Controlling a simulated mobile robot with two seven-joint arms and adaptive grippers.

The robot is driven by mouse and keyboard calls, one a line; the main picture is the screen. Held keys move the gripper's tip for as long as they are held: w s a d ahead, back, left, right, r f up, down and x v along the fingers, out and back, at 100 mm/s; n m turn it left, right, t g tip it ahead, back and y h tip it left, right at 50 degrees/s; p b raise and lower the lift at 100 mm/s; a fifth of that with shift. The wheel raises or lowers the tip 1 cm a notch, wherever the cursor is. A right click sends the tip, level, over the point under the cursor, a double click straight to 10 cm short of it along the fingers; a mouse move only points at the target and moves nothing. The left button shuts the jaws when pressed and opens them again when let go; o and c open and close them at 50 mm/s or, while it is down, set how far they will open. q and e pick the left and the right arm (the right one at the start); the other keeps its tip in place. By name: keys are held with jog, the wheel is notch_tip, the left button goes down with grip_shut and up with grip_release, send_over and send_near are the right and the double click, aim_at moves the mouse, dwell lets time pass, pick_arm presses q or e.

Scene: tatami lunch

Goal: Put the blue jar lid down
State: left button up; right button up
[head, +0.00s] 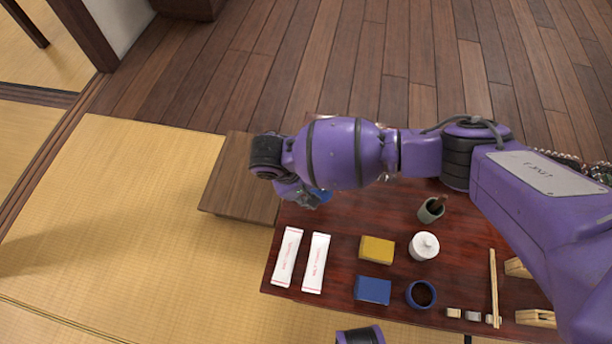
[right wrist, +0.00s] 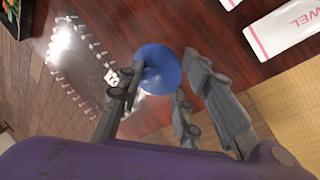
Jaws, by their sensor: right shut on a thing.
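The blue jar lid (right wrist: 160,68) is a round blue piece between the fingers of my right gripper (right wrist: 163,80) in the right wrist view. The fingers are shut on it, above the dark red table (head: 340,225). In the head view my right gripper (head: 306,194) is over the table's left part, with a bit of the blue lid (head: 323,197) showing beside it. An open blue jar (head: 421,295) with dark contents stands near the table's front edge.
Two white towel packets (head: 287,257) (head: 316,263) lie at the table's left. A yellow box (head: 377,249), a blue box (head: 373,290), a white lidded jar (head: 424,246) and a dark green cup (head: 431,210) stand near the middle. Chopsticks (head: 494,288) lie to the right.

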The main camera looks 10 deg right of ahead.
notch_tip(320, 180, down, 3)
jog(key=shift+w+f+b, duration=0.1)
jog(key=shift+f+b, duration=0.1)
jog(key=shift+b, duration=0.4)
jog(key=shift+r, duration=0.1)
jog(key=shift+f, duration=0.6)
jog(key=o, duration=1)
jog(key=shift+c, duration=0.2)
